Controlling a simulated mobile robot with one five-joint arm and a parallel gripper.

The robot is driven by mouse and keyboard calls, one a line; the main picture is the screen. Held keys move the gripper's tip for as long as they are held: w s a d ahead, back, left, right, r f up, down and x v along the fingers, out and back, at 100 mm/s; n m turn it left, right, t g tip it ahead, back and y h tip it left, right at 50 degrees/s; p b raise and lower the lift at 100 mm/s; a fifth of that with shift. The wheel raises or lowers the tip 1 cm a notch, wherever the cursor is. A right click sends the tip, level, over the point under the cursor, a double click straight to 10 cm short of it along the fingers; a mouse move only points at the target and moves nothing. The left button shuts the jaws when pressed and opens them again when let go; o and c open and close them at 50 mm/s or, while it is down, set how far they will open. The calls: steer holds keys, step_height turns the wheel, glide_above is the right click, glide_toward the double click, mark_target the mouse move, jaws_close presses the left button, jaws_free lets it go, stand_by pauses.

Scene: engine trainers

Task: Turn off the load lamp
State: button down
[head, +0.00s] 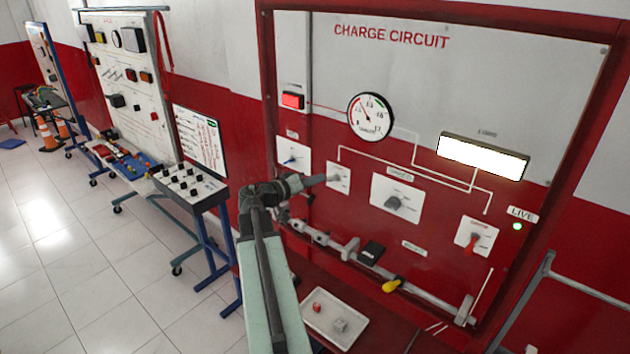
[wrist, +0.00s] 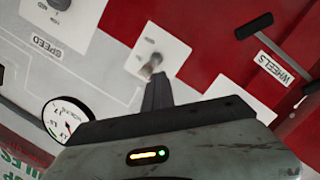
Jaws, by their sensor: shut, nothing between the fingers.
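The lamp (head: 483,156) is a long white panel at the right of the charge circuit board, and it glows bright. My gripper (head: 330,179) is shut and empty, with its tips at a small white switch plate (head: 339,186) left of the board's middle. In the wrist view my shut fingers (wrist: 157,88) point at the toggle (wrist: 152,65) on that plate (wrist: 160,45). The fingertips look close to the toggle or touching it; I cannot tell which. The toggle's lower part is hidden behind the fingers.
A grey speed knob (head: 394,203) and a red-handled switch (head: 470,243) sit right of my gripper. A blue-levered switch (head: 291,160) is to its left. A round gauge (head: 371,115) is above.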

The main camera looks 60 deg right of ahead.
steer(key=w+a+r+p, duration=0.6)
steer(key=r+p, duration=0.1)
steer(key=shift+w+a+r, duration=0.2)
steer(key=shift+a, duration=0.05)
steer(key=w+a+f+n+t+y+b, duration=0.35)
steer(key=w+a+f, duration=0.45)
steer(key=a+f, duration=0.35)
steer(key=w+a+f+n+t+y+b, duration=0.2)
steer(key=w+a+f+n+y+b, duration=0.15)
steer(key=w+a+f, duration=0.6)
steer(key=a+f+n+y+b, duration=0.1)
steer(key=a+f, duration=0.3)
steer(key=a, duration=0.9)
steer(key=a+f+n+y+b, duration=0.2)
steer(key=a+f+n+y, duration=0.1)
steer(key=a, duration=1)
steer(key=a+f+n+t+y+b, duration=0.1)
steer(key=a+f+y, duration=0.3)
steer(key=a, duration=0.9)
steer(key=shift+w+f+n+b, duration=0.2)
steer(key=shift+f+n+b, duration=0.5)
steer(key=shift+n, duration=0.2)
